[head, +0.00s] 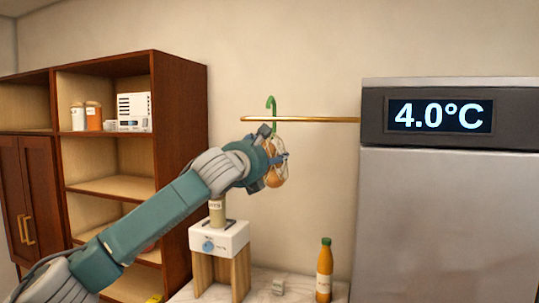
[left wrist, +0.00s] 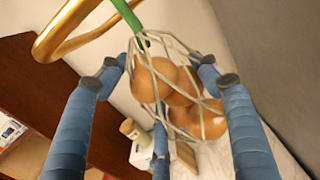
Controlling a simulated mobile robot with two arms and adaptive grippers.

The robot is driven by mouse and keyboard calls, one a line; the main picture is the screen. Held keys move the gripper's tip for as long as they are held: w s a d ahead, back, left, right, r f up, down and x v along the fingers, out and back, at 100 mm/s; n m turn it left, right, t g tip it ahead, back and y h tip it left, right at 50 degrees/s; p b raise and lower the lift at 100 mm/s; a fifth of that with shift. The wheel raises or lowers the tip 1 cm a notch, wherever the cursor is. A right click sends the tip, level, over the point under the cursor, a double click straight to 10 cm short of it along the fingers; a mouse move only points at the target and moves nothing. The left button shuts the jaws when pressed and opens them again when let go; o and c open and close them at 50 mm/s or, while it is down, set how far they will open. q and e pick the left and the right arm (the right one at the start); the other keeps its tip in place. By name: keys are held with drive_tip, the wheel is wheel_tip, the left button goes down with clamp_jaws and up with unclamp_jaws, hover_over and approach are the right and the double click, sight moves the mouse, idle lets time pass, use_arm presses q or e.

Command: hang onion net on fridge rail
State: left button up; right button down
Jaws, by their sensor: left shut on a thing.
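The onion net (head: 274,178) is a pale mesh bag of brown onions with a green hook (head: 271,103) on top. In the left wrist view, the net (left wrist: 185,98) sits between the blue fingers. My left gripper (head: 278,158) is shut on the net and holds it upright below the brass fridge rail (head: 320,120). The hook rises above the rail's height in the head view. In the left wrist view, the hook (left wrist: 130,18) is close beside the rail (left wrist: 50,35); I cannot tell whether it is over the rail or touching it. My right gripper is out of view.
The fridge (head: 440,220), with a 4.0°C display, stands at the right. Below are a white appliance (head: 219,241), an orange bottle (head: 324,272) and a small block on the counter (head: 250,294). A brown shelf unit (head: 180,150) stands left. The wall around the rail is clear.

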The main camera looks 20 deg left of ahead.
use_arm(q)
drive_tip(key=s+f, duration=0.1)
drive_tip(key=s+f+b, duration=0.1)
drive_tip(key=s+f, duration=0.1)
drive_tip(key=shift+s+f, duration=0.2)
drive_tip(key=shift+f, duration=0.05)
idle(0.5)
idle(0.4)
drive_tip(key=o, duration=1.9)
drive_tip(key=shift+f, duration=0.1)
